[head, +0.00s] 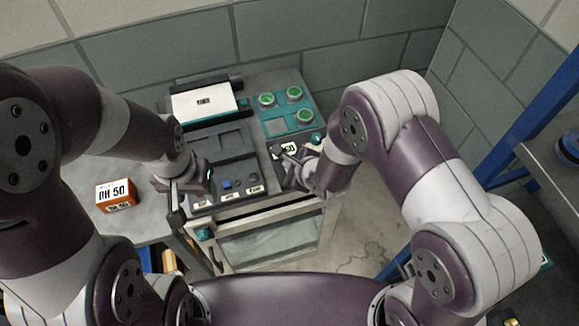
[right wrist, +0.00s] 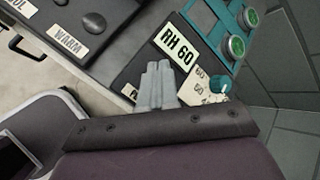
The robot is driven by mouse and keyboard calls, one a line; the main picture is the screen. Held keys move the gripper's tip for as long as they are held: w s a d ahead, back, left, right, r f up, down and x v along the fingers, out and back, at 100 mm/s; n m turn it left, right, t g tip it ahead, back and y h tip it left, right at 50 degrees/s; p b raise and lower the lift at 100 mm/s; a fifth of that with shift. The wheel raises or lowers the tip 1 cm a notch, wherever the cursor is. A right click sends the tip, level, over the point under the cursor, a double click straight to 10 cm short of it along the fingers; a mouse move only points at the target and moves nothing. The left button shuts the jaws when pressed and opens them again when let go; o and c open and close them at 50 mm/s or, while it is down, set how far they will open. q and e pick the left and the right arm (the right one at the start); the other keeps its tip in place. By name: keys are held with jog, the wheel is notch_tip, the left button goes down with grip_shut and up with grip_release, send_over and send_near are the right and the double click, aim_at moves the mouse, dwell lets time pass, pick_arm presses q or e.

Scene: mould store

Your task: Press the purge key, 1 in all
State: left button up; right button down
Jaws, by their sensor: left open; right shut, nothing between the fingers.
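The purge key itself is hidden in both views. In the right wrist view a mostly covered label starting with P (right wrist: 130,92) shows beside my right gripper (right wrist: 158,68), whose fingers are shut together with nothing between them. They point at the dark panel just below the RH 60 display (right wrist: 180,48). I cannot tell whether they touch the panel or a key. In the head view my right gripper (head: 287,182) is over the panel's front right. My left gripper (head: 206,180) is open at the front left of the control panel (head: 222,150).
The WARM key (right wrist: 94,22) is nearby in the right wrist view. A teal knob (right wrist: 220,84) and green buttons (right wrist: 236,45) are beside the display. An orange box (head: 117,194) lies on the grey bench at left. Block walls stand behind; a blue rack (head: 520,120) is at right.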

jog(key=shift+f, duration=0.4)
dwell(0.5)
jog(key=shift+r+p, duration=0.6)
jog(key=shift+r, duration=0.3)
notch_tip(320, 180, up, 5)
jog(key=p, duration=0.4)
dwell(0.6)
